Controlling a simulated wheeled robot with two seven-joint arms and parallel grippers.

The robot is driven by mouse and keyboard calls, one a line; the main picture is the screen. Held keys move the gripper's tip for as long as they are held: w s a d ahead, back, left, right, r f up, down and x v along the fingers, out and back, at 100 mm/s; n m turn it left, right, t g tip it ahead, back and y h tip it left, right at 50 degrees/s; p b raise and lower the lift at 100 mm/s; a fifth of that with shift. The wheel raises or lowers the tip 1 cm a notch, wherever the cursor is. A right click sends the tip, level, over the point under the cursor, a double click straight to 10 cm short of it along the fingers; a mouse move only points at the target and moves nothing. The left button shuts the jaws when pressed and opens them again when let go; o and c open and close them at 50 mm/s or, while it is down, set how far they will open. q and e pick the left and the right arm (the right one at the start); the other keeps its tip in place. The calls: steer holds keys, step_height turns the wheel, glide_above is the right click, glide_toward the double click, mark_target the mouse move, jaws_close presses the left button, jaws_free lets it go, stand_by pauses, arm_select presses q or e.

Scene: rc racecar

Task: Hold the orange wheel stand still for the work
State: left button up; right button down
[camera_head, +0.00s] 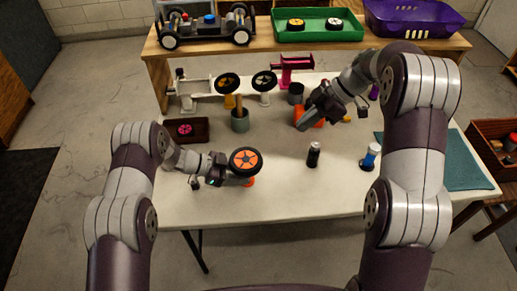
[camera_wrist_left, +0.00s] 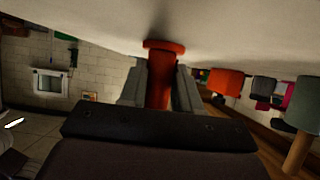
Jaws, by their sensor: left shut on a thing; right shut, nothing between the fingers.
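The orange wheel stand (camera_head: 250,182) stands on the white table. A black wheel (camera_head: 246,161) with an orange hub sits on top and hides most of the stand. My left gripper (camera_head: 229,177) reaches in from the left, below the wheel. In the left wrist view the table is at the top of the picture, and the stand's orange post (camera_wrist_left: 158,88) is between the two grey fingers, which are shut on it.
A dark bottle (camera_head: 313,154) and a blue-and-white bottle (camera_head: 371,157) stand at the right. The front table edge is clear.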

arm_select(q)
steer(key=o, duration=1)
steer(key=shift+o, duration=0.2)
steer(key=v, duration=1.2)
